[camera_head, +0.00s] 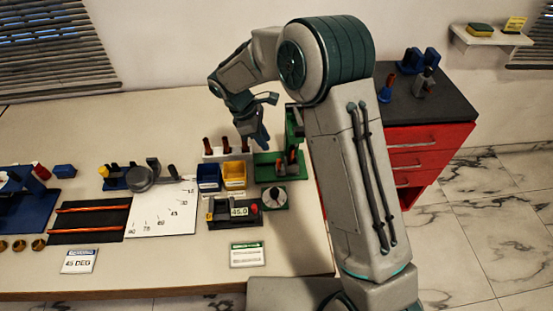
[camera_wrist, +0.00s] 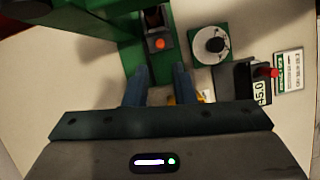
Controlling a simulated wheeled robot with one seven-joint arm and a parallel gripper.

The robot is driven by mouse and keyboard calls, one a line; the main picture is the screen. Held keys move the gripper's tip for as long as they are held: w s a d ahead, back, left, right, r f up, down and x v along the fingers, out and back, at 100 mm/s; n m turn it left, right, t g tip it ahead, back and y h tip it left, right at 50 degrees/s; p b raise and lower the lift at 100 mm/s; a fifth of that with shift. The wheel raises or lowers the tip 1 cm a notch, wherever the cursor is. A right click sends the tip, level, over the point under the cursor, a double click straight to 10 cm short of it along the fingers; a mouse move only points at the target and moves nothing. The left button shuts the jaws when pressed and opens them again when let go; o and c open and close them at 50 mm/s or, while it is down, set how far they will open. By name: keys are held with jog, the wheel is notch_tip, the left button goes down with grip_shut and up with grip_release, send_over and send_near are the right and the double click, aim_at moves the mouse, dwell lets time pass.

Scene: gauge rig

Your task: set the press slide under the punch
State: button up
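The green press stands near the table's right end, with its base (camera_head: 265,166) and upright showing, partly behind my arm. Dark parts with orange-brown bits (camera_head: 291,160) sit on it; I cannot tell which is the slide or the punch. In the wrist view the green press (camera_wrist: 130,55) has a dark channel with an orange-topped piece (camera_wrist: 160,43), likely the slide, in it. My gripper (camera_head: 261,136) hangs above the press base, at its back left. In the wrist view my gripper (camera_wrist: 161,78) has its two fingers apart, nothing between them, pointing toward the press base.
A blue bin (camera_head: 208,177) and a yellow bin (camera_head: 234,174) stand left of the press, before a white rack with brown handles (camera_head: 227,147). A round dial (camera_head: 274,196) and a gauge reading 45.0 (camera_head: 238,211) are in front. Clear table lies at front right.

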aim_at(278, 160)
jog(key=p+x, duration=0.1)
jog(key=x, duration=0.9)
jog(key=shift+c, duration=0.3)
grip_shut()
